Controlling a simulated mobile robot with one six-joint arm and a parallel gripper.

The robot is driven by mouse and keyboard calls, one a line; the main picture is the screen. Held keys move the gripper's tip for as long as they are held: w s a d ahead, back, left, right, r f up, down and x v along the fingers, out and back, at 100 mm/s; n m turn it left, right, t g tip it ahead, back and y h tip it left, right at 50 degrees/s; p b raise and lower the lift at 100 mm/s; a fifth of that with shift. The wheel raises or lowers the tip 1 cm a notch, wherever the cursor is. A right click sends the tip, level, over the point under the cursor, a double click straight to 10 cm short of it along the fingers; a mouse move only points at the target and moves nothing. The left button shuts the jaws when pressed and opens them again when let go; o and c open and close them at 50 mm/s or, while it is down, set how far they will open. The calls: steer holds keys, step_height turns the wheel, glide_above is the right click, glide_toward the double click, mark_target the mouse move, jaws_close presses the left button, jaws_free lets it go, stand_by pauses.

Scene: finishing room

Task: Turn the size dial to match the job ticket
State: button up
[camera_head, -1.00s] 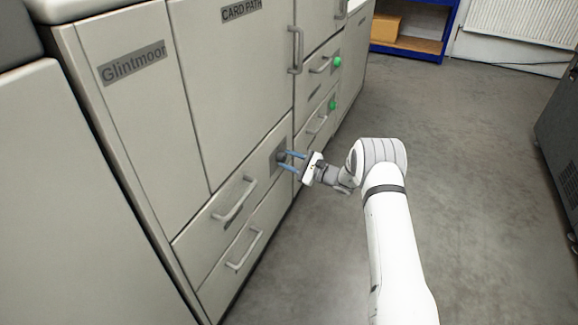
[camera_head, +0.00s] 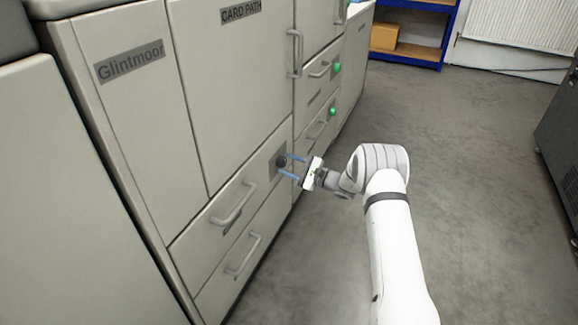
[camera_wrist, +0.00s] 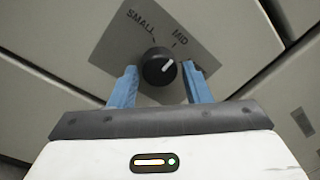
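The size dial (camera_wrist: 158,66) is a round black knob with a white pointer line, on a grey plate (camera_wrist: 120,52) marked SMALL and MID. Its pointer aims up and right, on the MID side, seemingly a little clockwise of the MID tick. Any further mark is hidden behind the right finger. In the head view the dial (camera_head: 281,161) sits on the cabinet front. My gripper (camera_wrist: 161,75) is open, with a blue finger on either side of the knob and a visible gap to each. It stands just off the panel. No job ticket can be made out.
The pale cabinet carries drawer handles, one drawer handle (camera_head: 233,204) being left of and below the dial. Two green knobs or lights (camera_head: 333,111) sit farther along. Grey floor (camera_head: 470,200) is open to the right, with a dark cabinet (camera_head: 562,140) at the right edge.

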steer(key=shift+o, duration=1.3)
steer(key=p+v, duration=0.2)
steer(key=v, duration=0.5)
steer(key=shift+s+d+p, duration=0.2)
steer(key=shift+d+p, duration=0.15)
